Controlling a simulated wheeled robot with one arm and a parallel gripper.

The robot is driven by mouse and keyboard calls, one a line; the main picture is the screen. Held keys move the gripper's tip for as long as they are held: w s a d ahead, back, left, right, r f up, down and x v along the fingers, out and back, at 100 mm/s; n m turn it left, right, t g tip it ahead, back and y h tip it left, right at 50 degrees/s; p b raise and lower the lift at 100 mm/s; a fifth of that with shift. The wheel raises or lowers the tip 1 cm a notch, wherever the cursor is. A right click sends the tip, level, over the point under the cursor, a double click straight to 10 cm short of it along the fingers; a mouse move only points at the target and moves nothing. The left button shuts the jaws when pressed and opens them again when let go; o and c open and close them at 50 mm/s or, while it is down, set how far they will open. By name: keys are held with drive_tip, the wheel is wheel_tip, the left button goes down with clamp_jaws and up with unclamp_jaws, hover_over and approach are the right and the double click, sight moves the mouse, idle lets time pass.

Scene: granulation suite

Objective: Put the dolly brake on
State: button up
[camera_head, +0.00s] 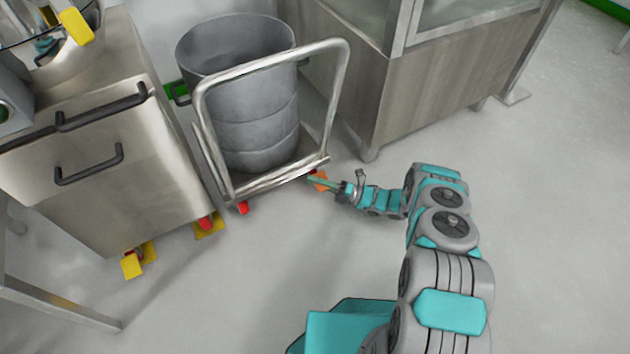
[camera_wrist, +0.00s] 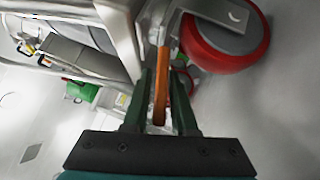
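The dolly (camera_head: 262,182) has a grey tube push handle and carries a large grey drum (camera_head: 245,120). An orange brake lever (camera_head: 318,181) sticks out low at its front right corner, by a caster. In the wrist view the orange lever (camera_wrist: 160,88) stands beside the red caster wheel (camera_wrist: 228,45). My gripper (camera_head: 325,184) is at this corner. In the wrist view its two dark green fingers (camera_wrist: 162,85) are apart, one on each side of the lever. Narrow gaps seem to show beside the lever's near end; contact nearer the fingertips is unclear.
A steel cabinet (camera_head: 125,180) on casters with yellow pedals stands close to the dolly's left. A large steel cabinet with a glazed upper part (camera_head: 440,80) stands behind on the right. A steel frame (camera_head: 60,305) is at the lower left. Floor in front is clear.

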drive_tip(key=v, duration=0.4)
drive_tip(key=r+v, duration=0.1)
drive_tip(key=v, duration=0.3)
drive_tip(key=r+v, duration=0.1)
drive_tip(key=v, duration=0.4)
drive_tip(key=shift+d+r, duration=0.25)
